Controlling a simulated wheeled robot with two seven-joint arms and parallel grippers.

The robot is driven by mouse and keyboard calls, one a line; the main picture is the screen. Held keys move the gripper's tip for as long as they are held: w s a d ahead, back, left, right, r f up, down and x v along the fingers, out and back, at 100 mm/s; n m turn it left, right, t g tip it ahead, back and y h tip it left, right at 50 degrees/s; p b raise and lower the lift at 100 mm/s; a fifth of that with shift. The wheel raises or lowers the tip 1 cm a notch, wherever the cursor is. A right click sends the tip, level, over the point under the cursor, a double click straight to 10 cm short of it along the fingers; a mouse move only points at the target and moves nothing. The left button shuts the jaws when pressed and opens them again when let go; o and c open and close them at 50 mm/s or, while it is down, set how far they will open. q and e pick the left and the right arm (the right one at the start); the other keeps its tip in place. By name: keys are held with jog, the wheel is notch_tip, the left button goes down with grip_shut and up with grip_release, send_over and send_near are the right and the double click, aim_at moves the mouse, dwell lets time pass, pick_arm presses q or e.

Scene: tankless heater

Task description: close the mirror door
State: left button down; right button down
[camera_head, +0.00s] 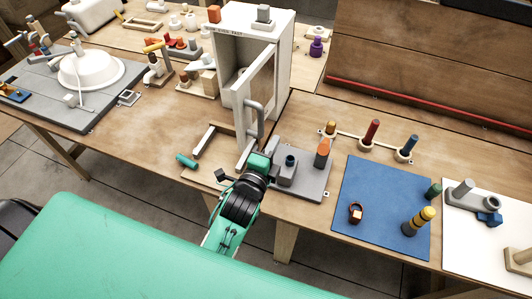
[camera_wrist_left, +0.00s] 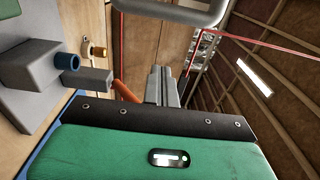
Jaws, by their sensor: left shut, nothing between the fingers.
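The mirror door (camera_head: 262,88) is a pale framed panel on the front of a white cabinet (camera_head: 234,32). It stands open, swung out towards me, with part of the cabinet inside visible at its left. A grey bar handle (camera_head: 257,120) is on the door's lower part. A grey curved bar, probably this handle, crosses the top of the left wrist view (camera_wrist_left: 175,14). My left gripper (camera_head: 271,147) is just below the door's lower end. Its grey fingers (camera_wrist_left: 163,85) are shut with nothing between them and look apart from the bar. My right gripper is not in view.
A grey board (camera_head: 312,182) with a blue-topped post and an orange peg lies right of my gripper. A blue mat (camera_head: 375,200) with pegs is further right. A grey angled bar (camera_head: 203,139) and teal cylinder (camera_head: 186,160) lie to the left. The left tabletop is partly clear.

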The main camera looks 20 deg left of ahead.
aim_at(263, 133)
pick_arm(q)
jog(key=w+a+p, duration=0.1)
jog(key=a, duration=0.1)
jog(key=w+a+p, duration=0.1)
jog(key=w, duration=0.1)
jog(key=shift+w+a, duration=0.2)
jog(key=shift+a, duration=0.15)
jog(key=shift+a+h, duration=0.15)
jog(key=shift+h, duration=0.15)
